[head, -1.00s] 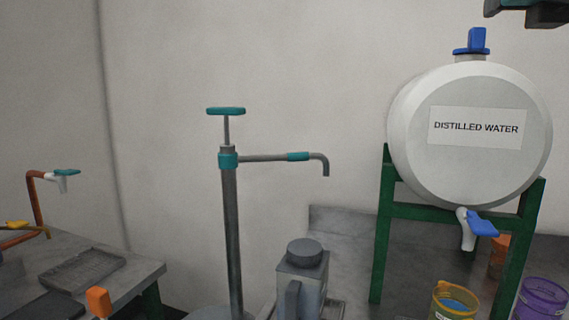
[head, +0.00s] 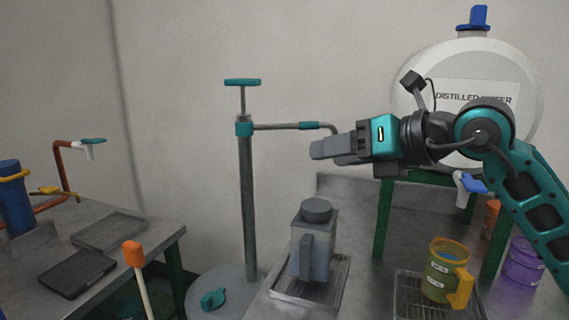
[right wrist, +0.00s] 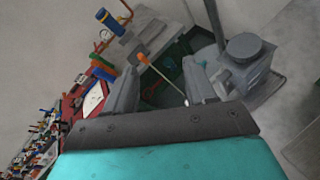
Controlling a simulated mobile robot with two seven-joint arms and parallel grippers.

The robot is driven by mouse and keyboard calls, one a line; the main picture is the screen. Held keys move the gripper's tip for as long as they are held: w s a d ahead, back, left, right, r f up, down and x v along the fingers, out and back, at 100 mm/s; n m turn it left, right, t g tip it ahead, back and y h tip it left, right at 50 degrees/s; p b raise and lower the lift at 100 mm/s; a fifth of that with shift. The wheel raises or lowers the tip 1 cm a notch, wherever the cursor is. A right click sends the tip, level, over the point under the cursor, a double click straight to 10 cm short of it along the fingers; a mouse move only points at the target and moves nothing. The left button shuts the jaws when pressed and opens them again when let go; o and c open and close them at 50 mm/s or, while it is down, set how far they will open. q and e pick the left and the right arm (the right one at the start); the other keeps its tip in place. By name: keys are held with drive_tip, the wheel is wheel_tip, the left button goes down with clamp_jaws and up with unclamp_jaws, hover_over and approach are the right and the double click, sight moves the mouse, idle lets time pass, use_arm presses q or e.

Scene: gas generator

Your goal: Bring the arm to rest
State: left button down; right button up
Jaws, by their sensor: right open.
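My right gripper (head: 325,150) is in the head view, its arm coming in from the right edge. It points left, in the air above the grey lidded jug (head: 313,245) and by the spout end of the hand pump. In the right wrist view its two fingers (right wrist: 165,88) stand apart with nothing between them close by. The right arm covers part of the distilled water tank (head: 440,60). My left gripper is in neither view.
The pump (head: 247,200) stands upright left of the jug. A yellow pitcher (head: 440,272) and a purple container (head: 522,262) are on the right bench. A stick with an orange end (head: 134,255) rises at the front left. A blue cylinder (head: 14,200) stands on the left bench.

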drive_tip(key=s+a+f+m+g+y, duration=0.35)
drive_tip(key=s+a+f+y, duration=0.2)
drive_tip(key=f+y, duration=0.2)
drive_tip(key=d+f+m+t+h+p, duration=0.1)
drive_tip(key=d+f+m+t+h, duration=0.5)
drive_tip(key=m, duration=0.6)
drive_tip(key=d+f+m+t+h, duration=0.2)
drive_tip(key=d+f+m+t, duration=0.1)
drive_tip(key=f+m+t, duration=0.65)
drive_tip(key=s+d+f+m+g+h, duration=0.3)
drive_tip(key=s+f, duration=0.5)
drive_tip(key=f, duration=0.4)
drive_tip(key=s+d+f+m+g+h, duration=0.3)
drive_tip(key=s+f+m+g+h, duration=0.2)
drive_tip(key=f+m, duration=0.5)
drive_tip(key=s+f+g, duration=0.2)
drive_tip(key=s, duration=0.1)
drive_tip(key=shift+s+m+p, duration=0.3)
drive_tip(key=shift+s+p, duration=0.05)
drive_tip(key=shift+r, duration=0.1)
